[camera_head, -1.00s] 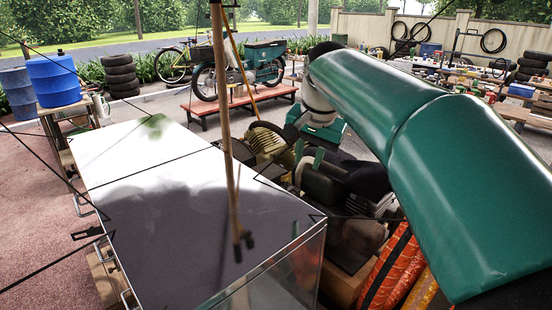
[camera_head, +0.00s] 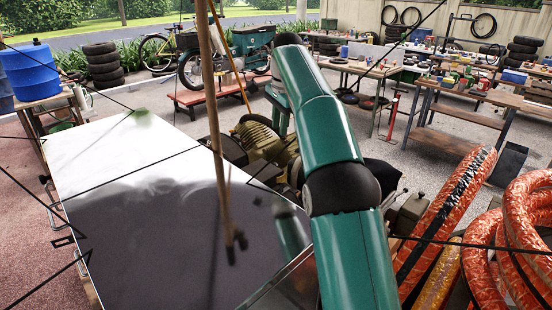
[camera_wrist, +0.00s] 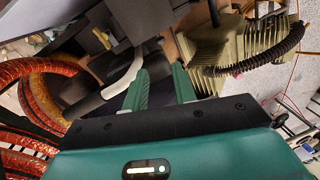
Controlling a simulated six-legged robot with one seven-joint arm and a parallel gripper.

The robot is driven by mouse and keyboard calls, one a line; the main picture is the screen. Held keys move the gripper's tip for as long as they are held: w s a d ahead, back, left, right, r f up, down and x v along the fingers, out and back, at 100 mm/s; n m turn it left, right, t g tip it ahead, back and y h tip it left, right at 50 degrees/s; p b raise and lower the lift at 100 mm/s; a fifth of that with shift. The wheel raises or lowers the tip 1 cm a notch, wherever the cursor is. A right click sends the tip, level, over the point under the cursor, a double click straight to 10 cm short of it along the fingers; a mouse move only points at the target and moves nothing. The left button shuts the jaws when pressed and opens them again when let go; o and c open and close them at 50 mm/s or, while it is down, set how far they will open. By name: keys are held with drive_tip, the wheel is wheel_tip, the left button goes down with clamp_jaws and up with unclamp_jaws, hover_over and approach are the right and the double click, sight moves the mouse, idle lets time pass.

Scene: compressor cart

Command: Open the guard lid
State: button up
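My gripper (camera_wrist: 160,78) shows in the wrist view with its two green fingers apart and nothing visible between them. Beyond the left finger is a pale curved bar (camera_wrist: 124,76) against dark parts of the compressor. I cannot tell for sure whether this bar belongs to the guard lid, and no lid is clearly recognisable. The compressor's finned olive body (camera_wrist: 215,50) is right of the fingers; it also shows in the head view (camera_head: 262,141). My green arm covers part of the machine in the head view, and my gripper is hidden there.
A large glossy flat panel (camera_head: 130,180) lies left of my arm, with a wooden pole (camera_head: 217,130) hanging before it. Orange coiled hoses (camera_head: 510,230) lie right. A ribbed dark hose (camera_wrist: 250,64) crosses by the fins. Paved floor is open behind the hoses.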

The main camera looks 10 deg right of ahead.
sight(276, 164)
drive_tip(key=f, duration=0.4)
drive_tip(key=w+f, duration=0.1)
drive_tip(key=f, duration=0.4)
drive_tip(key=w+f, duration=0.1)
drive_tip(key=f, duration=0.3)
drive_tip(key=shift+w+a+f, duration=0.15)
drive_tip(key=shift+a+f, duration=0.15)
drive_tip(key=shift+f, duration=0.05)
clamp_jaws()
